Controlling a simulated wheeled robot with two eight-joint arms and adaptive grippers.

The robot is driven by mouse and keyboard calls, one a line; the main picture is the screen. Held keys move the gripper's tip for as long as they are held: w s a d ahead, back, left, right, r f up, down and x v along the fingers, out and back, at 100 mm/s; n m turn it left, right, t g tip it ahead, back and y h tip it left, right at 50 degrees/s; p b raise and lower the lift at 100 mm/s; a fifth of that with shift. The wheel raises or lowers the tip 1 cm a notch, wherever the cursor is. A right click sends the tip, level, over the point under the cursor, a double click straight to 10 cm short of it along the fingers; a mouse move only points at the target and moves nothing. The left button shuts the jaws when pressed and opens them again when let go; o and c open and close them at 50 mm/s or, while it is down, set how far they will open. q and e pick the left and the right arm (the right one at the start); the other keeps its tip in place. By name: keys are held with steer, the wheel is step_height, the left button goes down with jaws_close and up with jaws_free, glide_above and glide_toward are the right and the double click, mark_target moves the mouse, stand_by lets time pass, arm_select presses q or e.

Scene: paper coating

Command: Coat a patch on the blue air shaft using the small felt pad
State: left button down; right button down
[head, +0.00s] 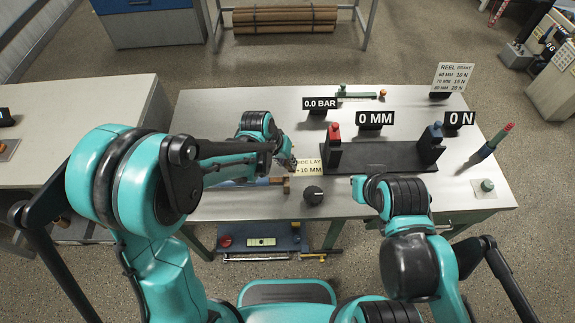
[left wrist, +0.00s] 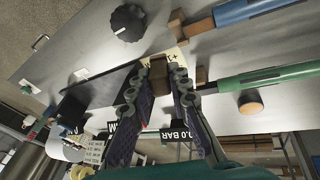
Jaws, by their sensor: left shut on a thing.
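My left gripper (head: 286,156) is over the middle-left of the table in the head view. In the left wrist view its fingers (left wrist: 158,85) are shut on a small brown block, which looks like the felt pad (left wrist: 158,68). The blue air shaft (head: 246,183) lies near the table's front edge, partly hidden by my left arm. In the left wrist view, the blue shaft (left wrist: 250,12) has a brown end and is at the upper right, apart from the held pad. My right arm reaches over the table's front right, but its fingers do not show.
A black knob (head: 313,195) stands right of the shaft's end. A dark stand (head: 380,157) with red and blue posts is behind it. Signs and a green rod (head: 356,95) are farther back.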

arm_select(q)
steer(key=shift+r+p, duration=0.75)
steer(key=shift+r, duration=0.6)
steer(key=shift+f, duration=0.1)
